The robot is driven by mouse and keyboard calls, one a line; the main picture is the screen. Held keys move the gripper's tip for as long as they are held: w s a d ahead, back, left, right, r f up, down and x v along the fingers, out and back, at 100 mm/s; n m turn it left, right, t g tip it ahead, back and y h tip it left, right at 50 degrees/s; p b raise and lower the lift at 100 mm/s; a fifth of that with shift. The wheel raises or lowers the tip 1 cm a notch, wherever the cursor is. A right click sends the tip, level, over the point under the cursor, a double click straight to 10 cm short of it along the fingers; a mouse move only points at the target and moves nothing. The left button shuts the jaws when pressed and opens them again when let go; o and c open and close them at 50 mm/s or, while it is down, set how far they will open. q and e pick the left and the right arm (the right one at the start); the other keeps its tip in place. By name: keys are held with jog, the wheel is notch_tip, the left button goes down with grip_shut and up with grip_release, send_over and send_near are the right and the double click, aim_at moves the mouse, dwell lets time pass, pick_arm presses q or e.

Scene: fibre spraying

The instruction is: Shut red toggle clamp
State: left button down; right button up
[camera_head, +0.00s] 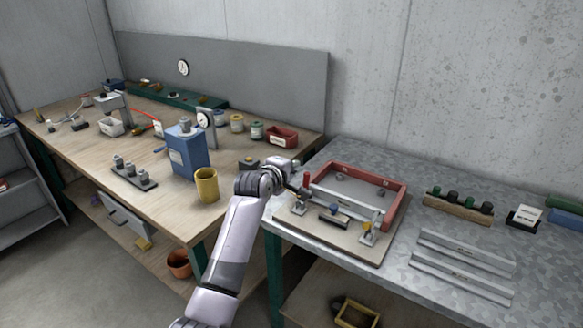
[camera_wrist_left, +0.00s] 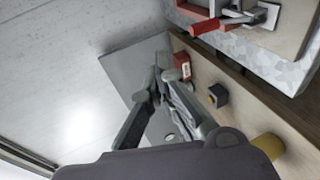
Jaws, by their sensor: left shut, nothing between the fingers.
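The red toggle clamp (camera_wrist_left: 205,27) shows at the top of the left wrist view, its red handle sticking out past the edge of the fixture board and its metal base on a pale plate. In the head view the red clamp (camera_head: 305,181) is small at the board's left edge, partly hidden by my gripper; I cannot tell its lever position. My left gripper (camera_head: 293,187) is beside that left edge, its fingers together and empty; they also show in the left wrist view (camera_wrist_left: 160,78), apart from the red handle. My right gripper is out of view.
Metal strips (camera_head: 465,255) lie to the right. A wooden bench with a yellow cup (camera_head: 206,186) and blue container (camera_head: 187,150) stands left.

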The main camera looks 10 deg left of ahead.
pick_arm(q)
jog(key=shift+s+r, duration=0.4)
jog(key=shift+s, duration=0.05)
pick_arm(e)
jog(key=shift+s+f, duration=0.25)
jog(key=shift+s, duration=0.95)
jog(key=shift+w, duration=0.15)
